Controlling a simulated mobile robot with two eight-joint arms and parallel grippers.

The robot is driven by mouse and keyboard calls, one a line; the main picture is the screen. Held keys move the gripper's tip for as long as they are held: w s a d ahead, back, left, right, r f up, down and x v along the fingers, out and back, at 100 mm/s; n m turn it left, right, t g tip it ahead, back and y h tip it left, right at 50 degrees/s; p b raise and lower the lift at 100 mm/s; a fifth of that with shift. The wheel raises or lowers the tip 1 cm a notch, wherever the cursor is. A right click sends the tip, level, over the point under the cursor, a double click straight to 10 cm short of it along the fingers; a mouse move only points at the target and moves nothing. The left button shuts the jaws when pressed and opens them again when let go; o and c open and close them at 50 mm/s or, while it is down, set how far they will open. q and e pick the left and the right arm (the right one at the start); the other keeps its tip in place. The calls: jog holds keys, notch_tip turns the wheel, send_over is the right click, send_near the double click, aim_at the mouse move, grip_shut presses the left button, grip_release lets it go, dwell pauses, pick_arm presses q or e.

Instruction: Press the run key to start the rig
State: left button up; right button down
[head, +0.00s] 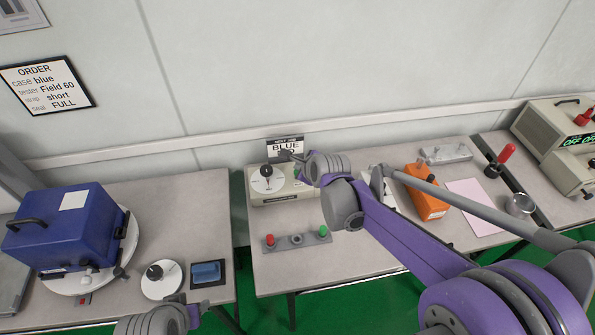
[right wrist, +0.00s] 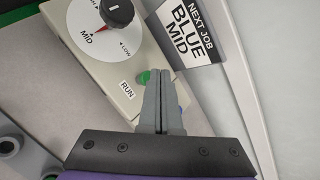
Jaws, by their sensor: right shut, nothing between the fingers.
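The rig is a beige box (head: 285,197) on the middle table, with a white dial (head: 267,179) on top. In the right wrist view its dial (right wrist: 100,25) has a red pointer toward MID. A RUN label (right wrist: 127,90) is beside a green key (right wrist: 143,78), partly hidden by my right fingers. My right gripper (right wrist: 160,74) is shut and empty, its tips beside the green key; I cannot tell whether they touch. A blue part (right wrist: 180,108) shows just behind the fingers. My left arm shows at the bottom of the head view; its fingers are not clear.
A NEXT JOB BLUE MID sign (right wrist: 188,30) stands behind the rig. A strip with red and green buttons (head: 297,240) lies in front. A blue case (head: 65,228) sits at left, an orange tester (head: 427,192) at right. My right arm covers part of the middle table.

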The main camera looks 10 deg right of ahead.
jog(key=shift+f+b, duration=0.35)
jog(key=shift+f, duration=0.15)
dwell(0.6)
jog(key=shift+r, duration=0.1)
jog(key=shift+r+p, duration=0.75)
jog(key=shift+r, duration=0.15)
jog(key=shift+r, duration=0.1)
notch_tip(320, 180, up, 6)
jog(key=p, duration=0.4)
